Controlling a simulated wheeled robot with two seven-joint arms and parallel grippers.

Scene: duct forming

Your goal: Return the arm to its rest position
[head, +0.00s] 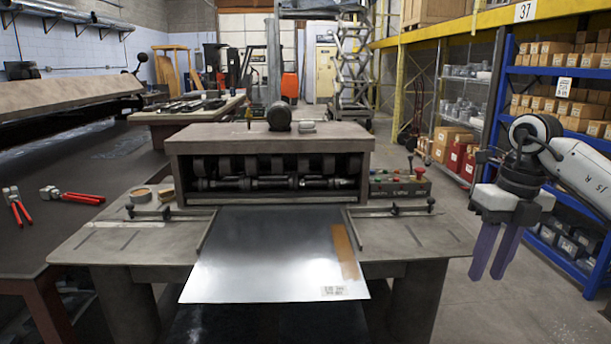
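My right gripper (493,252) hangs at the right side of the head view, with its arm coming in from the right edge. Its two purple fingers point down and stand apart with nothing between them. It is in the air, right of the forming machine (270,150) and clear of its table. A flat metal sheet (275,255) lies on the machine's front bed, its back edge at the rollers. The sheet carries a brown strip and a small label. My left gripper is not in view.
A control panel (400,188) with buttons sits on the machine's right side. Blue shelving (560,80) with boxes stands behind my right arm. Red-handled tools (72,195) lie on the dark table at left. The floor between machine and shelving is open.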

